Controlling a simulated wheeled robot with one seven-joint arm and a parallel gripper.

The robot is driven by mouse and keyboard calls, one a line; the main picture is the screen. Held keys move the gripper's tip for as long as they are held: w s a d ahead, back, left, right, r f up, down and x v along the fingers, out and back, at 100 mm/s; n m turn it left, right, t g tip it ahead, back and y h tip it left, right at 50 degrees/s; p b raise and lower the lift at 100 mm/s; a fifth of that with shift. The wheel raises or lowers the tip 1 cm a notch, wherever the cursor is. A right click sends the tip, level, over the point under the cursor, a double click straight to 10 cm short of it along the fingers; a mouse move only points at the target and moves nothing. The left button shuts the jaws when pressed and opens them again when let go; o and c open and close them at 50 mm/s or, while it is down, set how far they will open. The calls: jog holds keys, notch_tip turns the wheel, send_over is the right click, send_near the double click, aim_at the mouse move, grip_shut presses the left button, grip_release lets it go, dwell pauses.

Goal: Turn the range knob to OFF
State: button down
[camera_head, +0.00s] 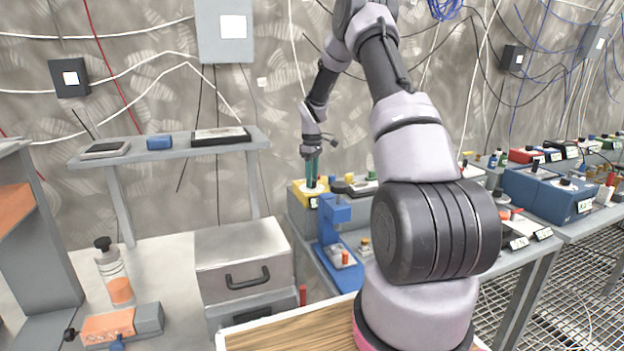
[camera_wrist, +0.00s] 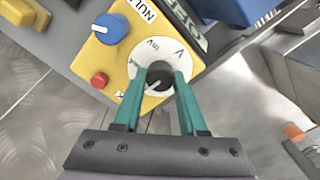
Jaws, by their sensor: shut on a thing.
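The range knob (camera_wrist: 158,80) is black with a pale pointer mark. It sits on a round white dial (camera_wrist: 172,48) with lettering, on a yellow instrument box (camera_wrist: 95,55). My gripper (camera_wrist: 158,82) has teal fingers, one on each side of the knob, shut on it.
A blue knob (camera_wrist: 110,28), a red button (camera_wrist: 99,80) and a NULL label (camera_wrist: 143,10) are on the same yellow box. A blue press-like stand (camera_head: 328,232) is just in front of the box.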

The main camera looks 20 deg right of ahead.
jog(key=shift+w+r+n, duration=0.1)
jog(key=shift+n, duration=0.4)
jog(key=shift+c, duration=2.3)
grip_release()
notch_tip(320, 180, up, 11)
